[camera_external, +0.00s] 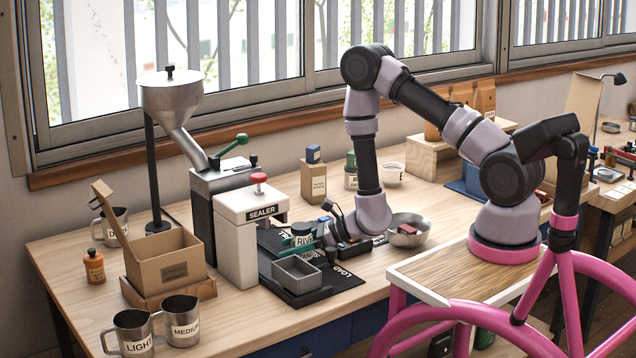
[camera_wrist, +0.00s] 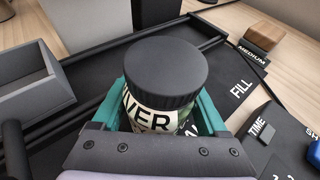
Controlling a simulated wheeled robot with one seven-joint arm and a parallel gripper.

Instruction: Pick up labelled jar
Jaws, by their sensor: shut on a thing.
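The labelled jar (camera_wrist: 165,75) has a black screw lid and a pale and green label reading "RIVER" in part. It stands between the teal fingers of my gripper (camera_wrist: 163,112) in the wrist view, and the fingers press on its two sides. In the external view the jar (camera_external: 302,241) is small and partly covered by my gripper (camera_external: 304,247), right of the sealer. It looks upright. Its base is hidden, so I cannot tell whether it touches the black mat (camera_external: 335,283).
The sealer (camera_external: 240,235) stands left of the jar. A grey open tray (camera_external: 297,276) is in front of it, and a metal bowl (camera_external: 407,238) is to the right. A brown box (camera_external: 313,187) and another jar (camera_external: 351,180) stand behind. Measuring jugs (camera_external: 182,325) are at front left.

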